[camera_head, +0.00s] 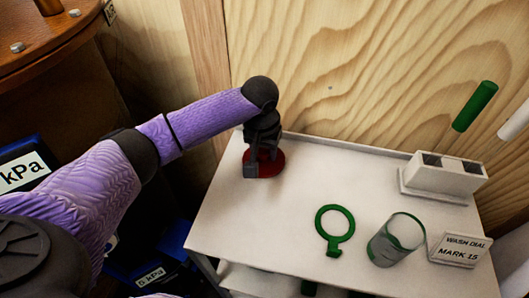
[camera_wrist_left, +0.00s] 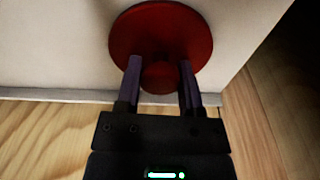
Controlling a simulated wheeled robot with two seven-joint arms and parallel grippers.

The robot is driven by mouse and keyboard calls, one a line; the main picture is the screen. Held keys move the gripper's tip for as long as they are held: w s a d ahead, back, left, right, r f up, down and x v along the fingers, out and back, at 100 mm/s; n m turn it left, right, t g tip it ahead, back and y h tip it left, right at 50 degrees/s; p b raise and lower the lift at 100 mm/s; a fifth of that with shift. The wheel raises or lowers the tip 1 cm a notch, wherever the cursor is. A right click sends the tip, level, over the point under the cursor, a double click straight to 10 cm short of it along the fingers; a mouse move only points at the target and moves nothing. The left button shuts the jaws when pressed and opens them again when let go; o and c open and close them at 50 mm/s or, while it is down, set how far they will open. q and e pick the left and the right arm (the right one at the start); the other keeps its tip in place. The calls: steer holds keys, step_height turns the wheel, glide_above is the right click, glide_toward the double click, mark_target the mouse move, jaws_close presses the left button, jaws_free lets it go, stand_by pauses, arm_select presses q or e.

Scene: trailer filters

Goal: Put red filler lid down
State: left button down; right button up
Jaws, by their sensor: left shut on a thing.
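The red filler lid (camera_head: 266,164) is a round red disc at the back left of the white table (camera_head: 330,180). In the left wrist view the red lid (camera_wrist_left: 160,35) shows as a disc with a small round knob. My left gripper (camera_head: 262,150) is above the lid, and in the left wrist view its two purple fingers (camera_wrist_left: 160,77) are on either side of the knob, shut on it. The lid is at or very close to the tabletop; I cannot tell whether it touches. Its far side is partly hidden by my gripper. My right gripper is not in view.
A green ring with a tab (camera_head: 335,226), a clear glass (camera_head: 394,241) and a sign reading "WASH DIAL MARK 15" (camera_head: 460,250) are at the front right. A white block holder (camera_head: 443,174) stands at the back right. A green cylinder (camera_head: 475,106) shows above it. A wooden wall (camera_head: 340,70) rises behind.

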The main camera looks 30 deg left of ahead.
mark_target(262, 152)
arm_select(q)
steer(key=c, duration=0.6)
jaws_free()
steer(key=o, duration=0.4)
steer(key=shift+c, duration=0.2)
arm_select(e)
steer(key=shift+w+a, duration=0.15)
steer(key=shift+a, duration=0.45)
arm_select(q)
steer(key=r+p, duration=0.1)
steer(key=r, duration=0.2)
steer(key=r+p, duration=0.2)
steer(key=r, duration=0.1)
steer(key=s+r+p, duration=0.1)
steer(key=r+p, duration=0.1)
steer(key=r, duration=0.1)
steer(key=shift+d+r, duration=0.1)
steer(key=shift+r, duration=0.05)
step_height(262, 152, up, 3)
steer(key=shift+s+f+p, duration=0.1)
steer(key=shift+s+p, duration=0.05)
steer(key=shift+p, duration=0.5)
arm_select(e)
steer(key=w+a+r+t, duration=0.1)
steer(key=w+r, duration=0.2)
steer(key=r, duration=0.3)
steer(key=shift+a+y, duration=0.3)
